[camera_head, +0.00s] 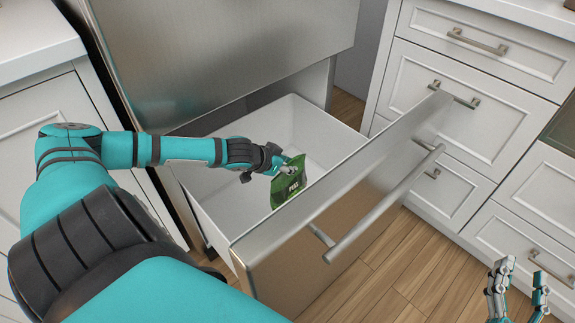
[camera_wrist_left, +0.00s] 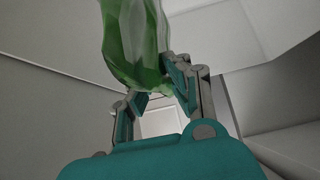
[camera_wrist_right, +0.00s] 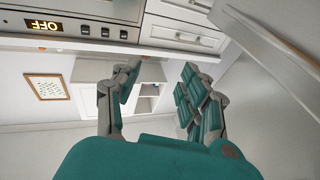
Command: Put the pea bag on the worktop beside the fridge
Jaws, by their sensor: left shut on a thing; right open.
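The green pea bag (camera_head: 289,182) is inside the open freezer drawer of the steel fridge (camera_head: 215,50). My left gripper (camera_head: 277,167) is shut on the bag's upper part, within the drawer's walls. In the left wrist view the green bag (camera_wrist_left: 137,50) shows between and beyond the fingers (camera_wrist_left: 160,95). Whether the bag touches the drawer floor I cannot tell. My right gripper (camera_head: 518,285) is open and empty at the lower right, apart from the drawer. A white worktop (camera_head: 30,35) is left of the fridge, and another worktop (camera_head: 530,12) is at the upper right.
The drawer (camera_head: 312,130) is pulled out, its steel front and bar handle (camera_head: 385,205) standing between my two grippers. White cabinets with drawers (camera_head: 470,50) line the right side. Wooden floor (camera_head: 385,280) is clear in front. The visible worktop parts are bare.

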